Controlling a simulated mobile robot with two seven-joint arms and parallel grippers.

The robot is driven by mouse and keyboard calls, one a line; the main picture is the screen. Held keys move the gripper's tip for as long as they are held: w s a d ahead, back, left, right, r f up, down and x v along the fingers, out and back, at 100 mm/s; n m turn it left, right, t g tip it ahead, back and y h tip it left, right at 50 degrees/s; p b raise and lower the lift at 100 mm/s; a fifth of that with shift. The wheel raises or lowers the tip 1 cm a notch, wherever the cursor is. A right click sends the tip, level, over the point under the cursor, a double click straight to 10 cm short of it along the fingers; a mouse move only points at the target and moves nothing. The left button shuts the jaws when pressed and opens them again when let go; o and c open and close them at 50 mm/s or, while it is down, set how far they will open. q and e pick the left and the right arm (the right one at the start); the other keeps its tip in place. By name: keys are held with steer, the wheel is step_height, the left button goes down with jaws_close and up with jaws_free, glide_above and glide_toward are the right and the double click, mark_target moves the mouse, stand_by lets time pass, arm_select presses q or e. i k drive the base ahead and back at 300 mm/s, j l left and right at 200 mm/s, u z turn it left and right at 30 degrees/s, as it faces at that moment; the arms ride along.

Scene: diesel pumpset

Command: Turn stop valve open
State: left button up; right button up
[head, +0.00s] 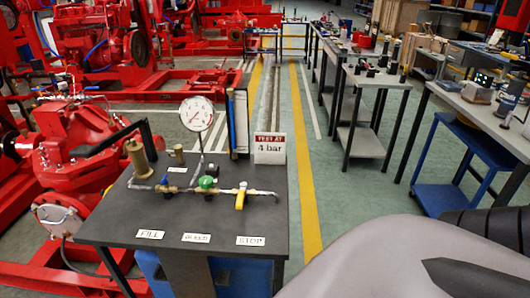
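The stop valve (240,201) has a yellow lever and sits at the right end of a small pipe run on the dark bench (120,218). Its lever points toward the front of the bench, across the pipe. A white STOP label (251,241) lies in front of it. A green-handled valve (207,182) sits left of it on the same pipe. Neither gripper shows in the head view. A large grey part of mine fills the lower right.
A pressure gauge (196,114) stands behind the pipe, with a "TEST AT 4 bar" sign (270,149) to its right. A brass fitting (138,158) stands at the left. Red pump machinery (85,140) is close on the left. An aisle with a yellow line (308,195) is clear.

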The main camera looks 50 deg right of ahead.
mark_target(243, 184)
steer(key=z, duration=1.2)
